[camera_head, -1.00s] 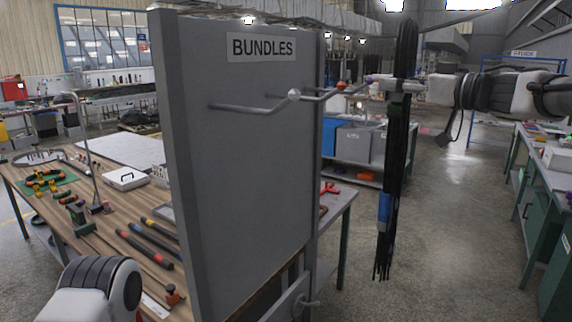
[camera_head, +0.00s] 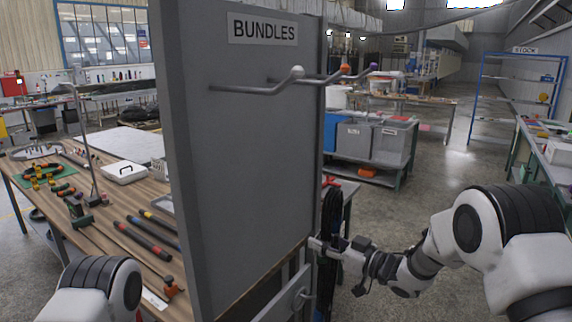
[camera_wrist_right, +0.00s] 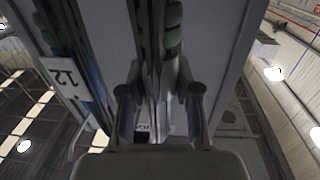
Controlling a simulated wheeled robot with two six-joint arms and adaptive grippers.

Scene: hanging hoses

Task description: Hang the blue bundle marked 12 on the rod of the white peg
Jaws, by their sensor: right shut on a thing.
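The white peg (camera_head: 297,72) is a white ball at the tip of a bent grey rod on the grey BUNDLES panel. My right gripper (camera_head: 328,246) is shut on a dark bundle (camera_head: 330,215) beside the panel's right edge, well below the white peg. The bundle hangs apart from the rods. In the right wrist view, dark strands (camera_wrist_right: 150,60) with a green band pass between the fingers (camera_wrist_right: 160,105). A white tag marked 12 (camera_wrist_right: 62,78) and a blue stretch (camera_wrist_right: 95,85) show to the left of them. My left gripper is out of view.
Rods with an orange ball (camera_head: 346,68) and a purple ball (camera_head: 373,66) stand beside the white one. The tall grey panel (camera_head: 245,180) blocks the middle. A workbench with tools (camera_head: 130,220) lies left. Open floor lies right, before a cart with grey bins (camera_head: 375,140).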

